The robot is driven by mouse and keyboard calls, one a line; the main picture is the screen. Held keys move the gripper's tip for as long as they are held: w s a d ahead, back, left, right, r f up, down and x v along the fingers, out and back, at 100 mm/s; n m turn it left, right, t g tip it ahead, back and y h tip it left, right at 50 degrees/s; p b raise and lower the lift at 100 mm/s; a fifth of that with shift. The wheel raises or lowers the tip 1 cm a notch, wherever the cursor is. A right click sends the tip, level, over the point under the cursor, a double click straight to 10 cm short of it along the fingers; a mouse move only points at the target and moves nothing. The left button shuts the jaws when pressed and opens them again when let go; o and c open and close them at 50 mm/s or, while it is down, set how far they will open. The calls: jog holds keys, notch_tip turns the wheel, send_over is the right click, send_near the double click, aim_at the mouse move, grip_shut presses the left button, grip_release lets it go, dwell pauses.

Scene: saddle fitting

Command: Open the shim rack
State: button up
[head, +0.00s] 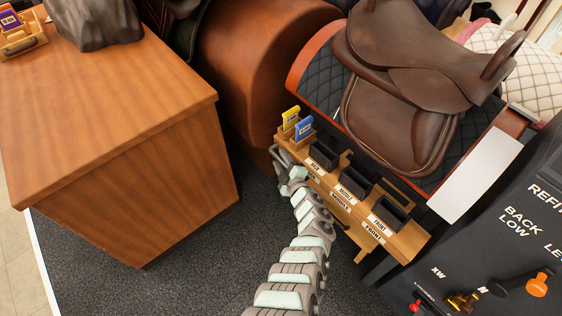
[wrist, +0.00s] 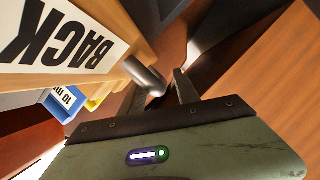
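The shim rack (head: 405,242) is a long wooden holder on the front of the saddle stand, with black bins labelled BACK, MIDDLE and FRONT. In the wrist view its BACK label (wrist: 62,42) fills the upper left. A grey rounded bar end (wrist: 146,76) juts from the rack's wooden edge, close to my fingers. My gripper (head: 280,161) is at the rack's left end, just below the yellow and blue shims. In the wrist view one dark finger (wrist: 184,87) shows right of the bar. The other finger is mostly hidden, so grip and contact are unclear.
A yellow shim (head: 290,120) and a blue shim (head: 303,127) stand at the rack's left end. A brown saddle (head: 400,75) sits above the rack. A wooden cabinet (head: 120,130) stands left. A dark control panel (head: 480,240) stands right. Carpet lies open between cabinet and arm.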

grip_shut()
dwell(1.4)
